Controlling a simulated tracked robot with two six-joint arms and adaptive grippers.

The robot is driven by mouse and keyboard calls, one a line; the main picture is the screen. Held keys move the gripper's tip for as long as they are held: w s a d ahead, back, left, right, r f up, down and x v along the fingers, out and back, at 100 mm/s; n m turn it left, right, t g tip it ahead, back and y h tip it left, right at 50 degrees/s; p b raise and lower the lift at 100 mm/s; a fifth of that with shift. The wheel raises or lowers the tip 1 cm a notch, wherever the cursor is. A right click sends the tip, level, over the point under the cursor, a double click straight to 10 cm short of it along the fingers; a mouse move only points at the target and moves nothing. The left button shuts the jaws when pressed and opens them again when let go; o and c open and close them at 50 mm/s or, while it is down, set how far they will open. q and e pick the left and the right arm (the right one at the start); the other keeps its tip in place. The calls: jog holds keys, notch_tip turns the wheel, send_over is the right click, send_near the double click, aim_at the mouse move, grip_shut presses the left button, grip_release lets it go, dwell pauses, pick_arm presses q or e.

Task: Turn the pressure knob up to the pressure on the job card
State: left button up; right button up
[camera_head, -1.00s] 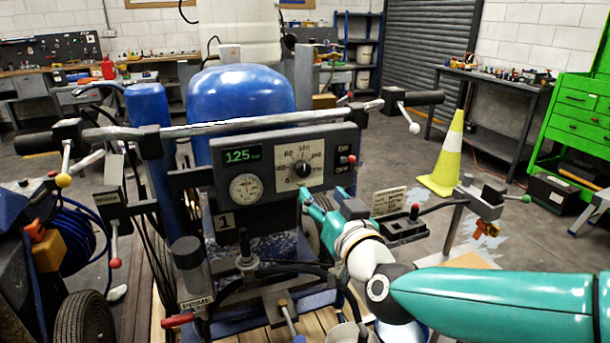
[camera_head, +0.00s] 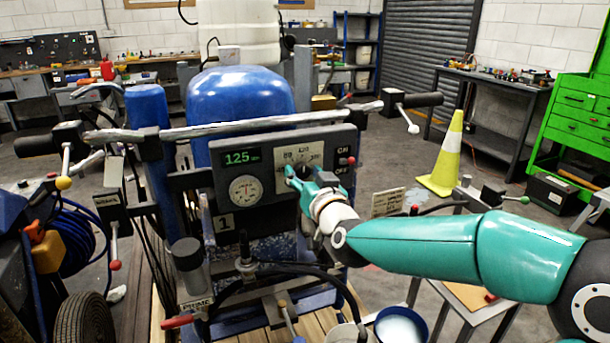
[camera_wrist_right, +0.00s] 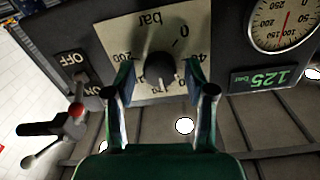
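The black pressure knob (camera_wrist_right: 160,70) sits on a cream dial plate (camera_wrist_right: 120,42) marked in bar, upside down in the wrist view. In the head view the plate (camera_head: 284,158) shows above my right gripper (camera_head: 294,175), which hides much of the knob. In the wrist view the fingers of my right gripper (camera_wrist_right: 160,78) are apart, one on each side of the knob, with visible gaps. The green display (camera_head: 241,157) reads 125 bar. A printed cream card (camera_head: 388,202) stands right of the panel, too small to read. My left gripper is not in view.
A round gauge (camera_head: 245,190) is left of the dial. The red-tipped ON/OFF switch (camera_wrist_right: 76,110) is close beside my right gripper. The handlebar (camera_head: 240,128) crosses above the panel. A yellow cone (camera_head: 445,160) stands on the floor at right.

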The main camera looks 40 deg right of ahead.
grip_shut()
jog(key=m+b, duration=0.2)
jog(key=shift+f+b, duration=0.25)
jog(key=shift+b, duration=0.05)
jog(key=shift+r+m+b, duration=0.15)
jog(key=shift+m+b, duration=0.2)
jog(key=shift+m, duration=0.35)
jog(key=shift+o, duration=1.4)
grip_release()
jog(key=shift+r, duration=0.1)
